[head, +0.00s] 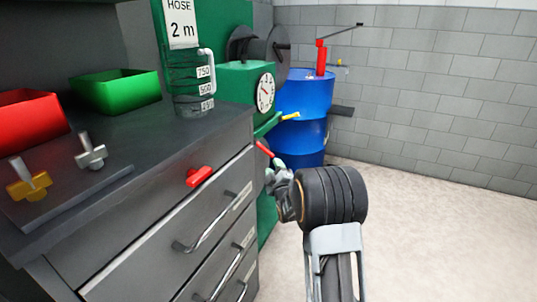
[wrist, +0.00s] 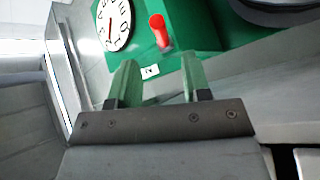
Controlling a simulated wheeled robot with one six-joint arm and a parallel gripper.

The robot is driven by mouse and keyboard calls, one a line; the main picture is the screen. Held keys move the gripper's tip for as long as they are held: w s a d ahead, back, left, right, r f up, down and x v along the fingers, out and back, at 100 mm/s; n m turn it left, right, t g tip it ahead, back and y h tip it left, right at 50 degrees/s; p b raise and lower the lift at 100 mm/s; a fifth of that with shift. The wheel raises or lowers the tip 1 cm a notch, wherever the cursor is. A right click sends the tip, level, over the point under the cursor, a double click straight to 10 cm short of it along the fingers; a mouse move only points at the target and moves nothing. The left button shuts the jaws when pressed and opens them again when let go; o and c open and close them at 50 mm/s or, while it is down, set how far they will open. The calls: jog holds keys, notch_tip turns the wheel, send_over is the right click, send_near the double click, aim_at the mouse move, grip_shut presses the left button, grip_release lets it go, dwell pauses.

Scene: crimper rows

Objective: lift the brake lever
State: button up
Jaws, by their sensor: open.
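A short red lever handle, most likely the brake lever, sticks out from the green machine (head: 243,80) below its dial. It shows in the head view (head: 264,149) just beyond my gripper (head: 273,168), and in the wrist view (wrist: 158,28) at the upper middle. In the wrist view my gripper (wrist: 160,64) has its two green fingers apart with nothing between them. The red handle lies ahead of the gap between the fingertips, apart from them. In the head view my wrist hides the lower part of the machine.
A grey drawer cabinet (head: 215,200) with a red knob (head: 198,177) stands close on the left. A yellow lever (head: 290,116) sits on the machine's right. A blue drum (head: 303,97) with a red pump stands behind. The floor (head: 430,240) to the right is clear.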

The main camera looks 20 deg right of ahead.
aim_at(269, 154)
jog(key=b+x, duration=0.1)
jog(key=x, duration=0.7)
jog(key=shift+w+d+r, duration=0.1)
jog(key=shift+w+r, duration=0.05)
jog(key=shift+w, duration=0.15)
grip_shut()
